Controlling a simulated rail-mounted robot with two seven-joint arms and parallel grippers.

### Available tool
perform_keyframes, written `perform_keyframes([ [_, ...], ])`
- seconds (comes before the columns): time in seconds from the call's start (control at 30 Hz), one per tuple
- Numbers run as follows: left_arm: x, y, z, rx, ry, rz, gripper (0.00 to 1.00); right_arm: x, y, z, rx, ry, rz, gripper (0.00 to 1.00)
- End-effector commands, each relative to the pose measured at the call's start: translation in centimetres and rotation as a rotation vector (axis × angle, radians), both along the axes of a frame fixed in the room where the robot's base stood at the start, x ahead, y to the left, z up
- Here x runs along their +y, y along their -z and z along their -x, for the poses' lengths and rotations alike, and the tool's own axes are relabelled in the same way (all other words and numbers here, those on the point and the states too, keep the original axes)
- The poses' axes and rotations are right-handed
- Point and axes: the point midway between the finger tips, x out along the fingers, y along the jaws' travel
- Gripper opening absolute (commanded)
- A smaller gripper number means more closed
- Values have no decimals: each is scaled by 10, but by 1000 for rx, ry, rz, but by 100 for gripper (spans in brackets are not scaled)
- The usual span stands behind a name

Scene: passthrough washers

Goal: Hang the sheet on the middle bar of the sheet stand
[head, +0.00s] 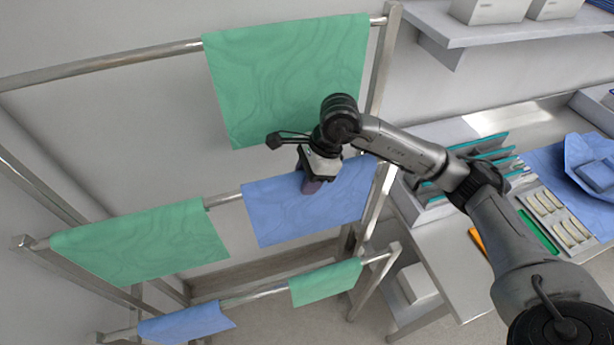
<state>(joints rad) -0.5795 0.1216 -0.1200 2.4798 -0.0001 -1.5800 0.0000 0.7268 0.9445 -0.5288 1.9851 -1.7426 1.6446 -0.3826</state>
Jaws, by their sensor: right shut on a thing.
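The sheet stand (385,75) is a metal frame with three bars at different heights. A blue sheet (290,222) lies over the right part of the middle bar (226,198), its front face hanging down. My right gripper (311,186) is shut on the blue sheet near its upper edge, at the bar. The gripper hides part of that edge and of the bar behind it. A green sheet (140,242) hangs on the left part of the same bar. My left gripper is not in view.
A large green sheet (270,75) hangs on the top bar (110,65). The lowest bar (262,291) holds a small blue sheet (187,323) and a green sheet (326,282). A table (437,255) with trays stands right, below a wall shelf (450,26).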

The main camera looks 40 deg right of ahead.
Motion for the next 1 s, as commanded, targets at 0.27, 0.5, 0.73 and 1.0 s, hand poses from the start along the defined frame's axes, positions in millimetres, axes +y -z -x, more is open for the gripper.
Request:
perform_keyframes([
  [0.27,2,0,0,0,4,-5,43,0,0,0,0,0,0,49],
  [0.5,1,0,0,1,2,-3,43,0,0,0,0,0,0,70],
  [0.73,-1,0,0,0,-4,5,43,0,-1,0,0,0,0,70],
  [1.0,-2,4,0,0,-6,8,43,-12,-32,5,-5,2,1,70],
])
